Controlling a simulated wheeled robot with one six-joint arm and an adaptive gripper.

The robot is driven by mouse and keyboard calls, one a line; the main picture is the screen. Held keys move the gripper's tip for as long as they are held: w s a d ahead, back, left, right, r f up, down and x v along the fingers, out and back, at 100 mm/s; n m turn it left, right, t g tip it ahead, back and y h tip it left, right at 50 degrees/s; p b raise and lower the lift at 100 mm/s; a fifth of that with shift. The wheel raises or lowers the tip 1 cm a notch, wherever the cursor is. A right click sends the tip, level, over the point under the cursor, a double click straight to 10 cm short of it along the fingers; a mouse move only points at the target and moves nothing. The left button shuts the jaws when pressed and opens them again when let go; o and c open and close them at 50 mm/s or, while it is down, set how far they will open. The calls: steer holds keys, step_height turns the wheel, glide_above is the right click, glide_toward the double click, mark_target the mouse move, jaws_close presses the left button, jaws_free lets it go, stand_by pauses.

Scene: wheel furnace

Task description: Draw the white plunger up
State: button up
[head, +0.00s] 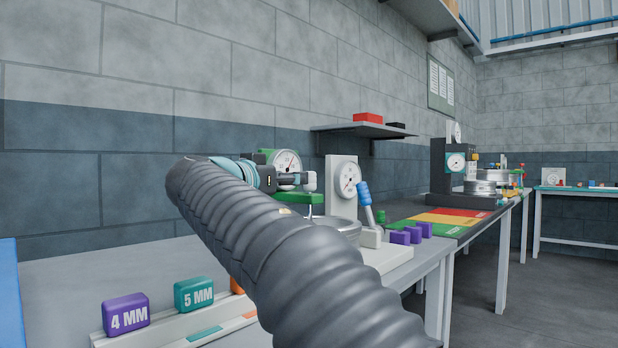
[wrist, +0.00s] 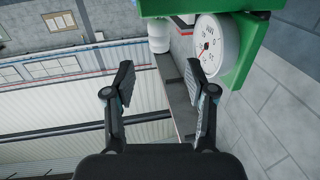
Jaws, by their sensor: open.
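In the wrist view a short white cylinder (wrist: 159,36), which looks like the white plunger, adjoins a green body (wrist: 245,62) that carries a round white dial (wrist: 216,46). My gripper (wrist: 161,80) is open and empty. Its two dark fingers are spread, and the white cylinder appears beyond the gap between them, not between the pads. In the head view my gripper (head: 293,181) is beside the green gauge stand (head: 300,198), with a pale knob (head: 311,181) close to its tip. My arm hides part of the stand, and contact cannot be told.
A white dial block (head: 342,188) and a blue-handled lever (head: 364,194) stand just right of the stand. Purple blocks (head: 408,235) and a red-yellow-green mat (head: 445,219) lie farther right. The 4 MM block (head: 126,314) and 5 MM block (head: 194,294) are front left.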

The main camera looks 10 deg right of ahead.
mark_target(309, 191)
steer(key=p+x, duration=0.1)
steer(key=x, duration=0.7)
steer(key=shift+w+d, duration=0.15)
steer(key=shift+w, duration=0.1)
jaws_close()
